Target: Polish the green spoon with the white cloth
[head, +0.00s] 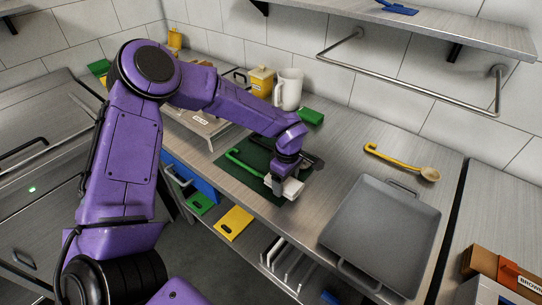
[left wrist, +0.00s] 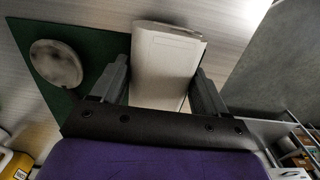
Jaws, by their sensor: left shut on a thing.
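The green spoon (head: 243,162) lies on a dark green mat (head: 233,176) on the steel counter; its handle shows in the head view. A round greyish disc (left wrist: 56,63) on the mat in the left wrist view looks like its bowl. My left gripper (head: 284,184) points down over the mat's right part. It is shut on the white cloth (head: 292,188), a folded, block-like piece. In the left wrist view the cloth (left wrist: 165,62) sits between both fingers, beside and apart from the disc. My right gripper is not in view.
A grey tray (head: 380,230) stands to the right, with a yellow-handled spoon (head: 395,161) behind it. A white mug (head: 288,90), yellow container (head: 262,80) and green block (head: 311,117) stand at the back. A wall rail (head: 420,78) hangs under the shelf. Counter between mat and tray is clear.

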